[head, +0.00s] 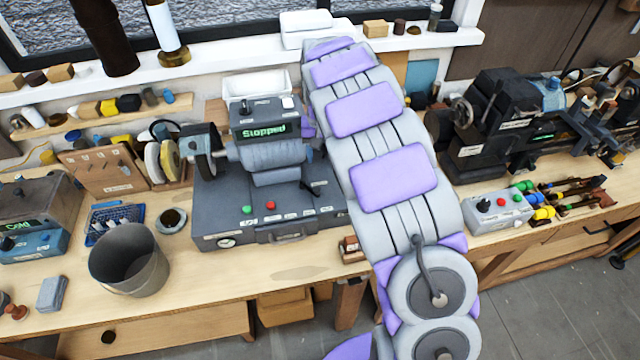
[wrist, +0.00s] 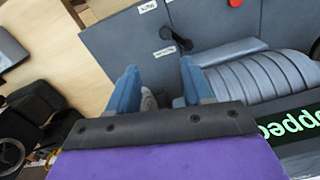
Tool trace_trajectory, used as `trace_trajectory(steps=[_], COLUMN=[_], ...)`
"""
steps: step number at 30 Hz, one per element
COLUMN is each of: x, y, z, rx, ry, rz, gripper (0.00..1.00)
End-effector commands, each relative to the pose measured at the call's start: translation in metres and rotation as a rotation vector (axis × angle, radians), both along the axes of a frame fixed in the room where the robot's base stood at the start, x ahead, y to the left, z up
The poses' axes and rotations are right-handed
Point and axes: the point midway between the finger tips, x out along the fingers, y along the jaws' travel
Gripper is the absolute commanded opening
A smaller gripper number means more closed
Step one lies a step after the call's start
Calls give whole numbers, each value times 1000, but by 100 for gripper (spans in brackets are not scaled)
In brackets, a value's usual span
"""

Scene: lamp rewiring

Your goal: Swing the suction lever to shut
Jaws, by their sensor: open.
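A black lever (head: 313,187) sits on the sloped front of the grey machine (head: 210,205), right of its green and red buttons. The lever also shows in the wrist view (wrist: 176,38), tilted, beside small white labels too blurred to read surely. My gripper (wrist: 158,78) is open, with its two blue fingers apart and the lever ahead of them and apart from them. Nothing is visibly held. In the head view my grey and purple arm hides the gripper. The machine's display (head: 264,131) reads "Stopped".
A metal bucket (head: 128,258) stands on the bench left of the machine. The buffing wheels (head: 160,160) are at its left. A control box (head: 499,211) and a dark lathe (head: 500,125) stand to the right. The bench in front of the machine is mostly clear.

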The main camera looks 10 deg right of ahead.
Motion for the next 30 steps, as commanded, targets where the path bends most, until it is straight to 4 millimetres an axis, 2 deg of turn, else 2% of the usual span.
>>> trace_trajectory(steps=[1, 7, 15, 21, 30], x=[-2, -3, -2, -2, -2], y=[3, 8, 3, -1, 6], z=[-11, -51, -100, -121, -126], rx=[-4, -7, -3, 0, -6], ry=[7, 7, 5, 4, 2], rz=[2, 1, 2, 1, 2], gripper=[50, 50, 50, 50, 50])
